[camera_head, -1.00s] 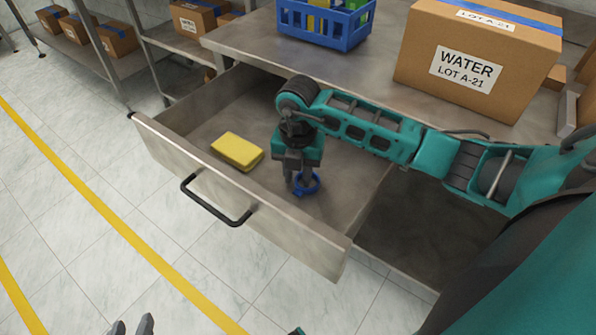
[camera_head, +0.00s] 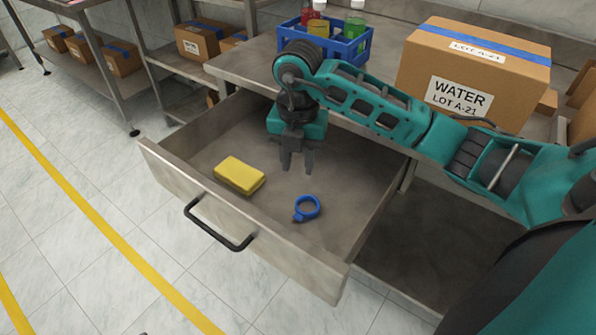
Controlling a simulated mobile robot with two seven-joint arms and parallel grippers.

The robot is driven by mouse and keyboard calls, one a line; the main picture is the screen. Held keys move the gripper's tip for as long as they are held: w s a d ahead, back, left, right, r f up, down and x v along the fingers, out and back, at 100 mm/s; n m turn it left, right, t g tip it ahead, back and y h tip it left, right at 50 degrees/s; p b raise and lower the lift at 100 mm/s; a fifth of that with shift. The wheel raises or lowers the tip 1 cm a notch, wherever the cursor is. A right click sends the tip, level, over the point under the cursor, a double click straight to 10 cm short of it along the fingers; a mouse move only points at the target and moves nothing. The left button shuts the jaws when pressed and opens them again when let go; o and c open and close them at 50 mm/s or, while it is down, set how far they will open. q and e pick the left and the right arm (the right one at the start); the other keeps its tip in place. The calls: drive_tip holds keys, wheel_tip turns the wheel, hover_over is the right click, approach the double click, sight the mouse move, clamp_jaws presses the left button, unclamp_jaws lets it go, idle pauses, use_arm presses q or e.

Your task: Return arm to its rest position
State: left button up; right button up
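My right gripper (camera_head: 297,168) is above the open drawer, pointing down, with its fingers apart and nothing between them. A blue ring-shaped piece (camera_head: 307,208) with a small tab lies on the floor of the drawer (camera_head: 330,270), just below and in front of the fingertips, apart from them. A yellow block (camera_head: 239,175), like a sponge, lies in the drawer to the left of the ring. My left gripper does not show.
The metal table (camera_head: 240,66) above the drawer holds a blue crate (camera_head: 345,50) with several bottles and a cardboard WATER box (camera_head: 470,75). My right arm spans the drawer's back right. Shelves with boxes (camera_head: 125,58) stand at the left. The tiled floor in front is clear.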

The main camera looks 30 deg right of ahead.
drive_tip(key=shift+r, duration=0.4)
